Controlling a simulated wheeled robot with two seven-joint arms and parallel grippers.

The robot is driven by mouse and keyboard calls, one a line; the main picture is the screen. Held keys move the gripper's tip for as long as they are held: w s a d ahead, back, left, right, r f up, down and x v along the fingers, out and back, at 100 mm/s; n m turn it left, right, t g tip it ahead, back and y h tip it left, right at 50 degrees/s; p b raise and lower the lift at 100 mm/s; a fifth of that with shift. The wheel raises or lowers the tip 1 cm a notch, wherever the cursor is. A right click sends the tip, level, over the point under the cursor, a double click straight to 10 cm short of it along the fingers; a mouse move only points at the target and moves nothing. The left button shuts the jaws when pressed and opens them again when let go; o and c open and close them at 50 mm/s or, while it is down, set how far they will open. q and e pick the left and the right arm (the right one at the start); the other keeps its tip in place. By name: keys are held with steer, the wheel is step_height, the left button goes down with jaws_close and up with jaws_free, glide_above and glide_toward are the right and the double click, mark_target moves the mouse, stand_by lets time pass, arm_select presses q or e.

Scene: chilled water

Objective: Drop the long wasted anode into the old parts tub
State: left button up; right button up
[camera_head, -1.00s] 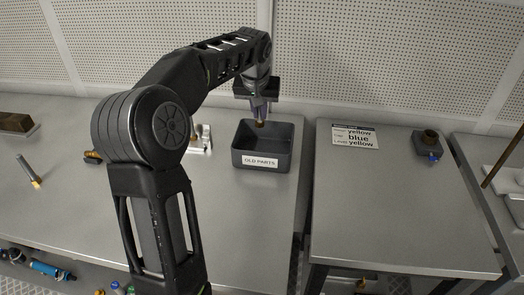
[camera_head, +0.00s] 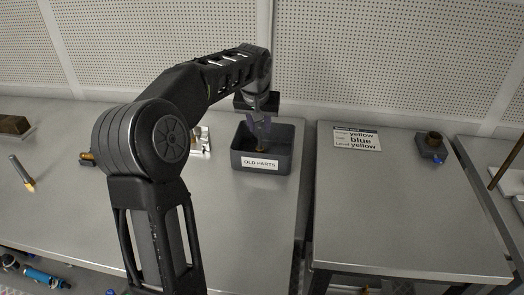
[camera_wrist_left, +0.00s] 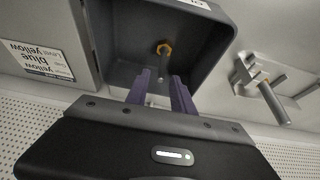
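The old parts tub (camera_head: 283,162) is a dark open box with a white "OLD PARTS" label on the bench's right part. It fills the top of the left wrist view (camera_wrist_left: 215,65). My left gripper (camera_head: 260,136) points down into the tub. My right gripper is out of view.
A grey rod with a yellow end (camera_head: 21,173) lies at the bench's left. A pale metal fixture (camera_head: 202,142) stands left of the tub. A gap separates the tables.

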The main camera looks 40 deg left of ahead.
arm_select(q)
steer(key=shift+o, duration=0.4)
steer(key=v, duration=0.7)
steer(key=shift+s+r, duration=0.15)
steer(key=shift+r, duration=0.2)
steer(key=shift+d, duration=0.1)
stand_by(0.4)
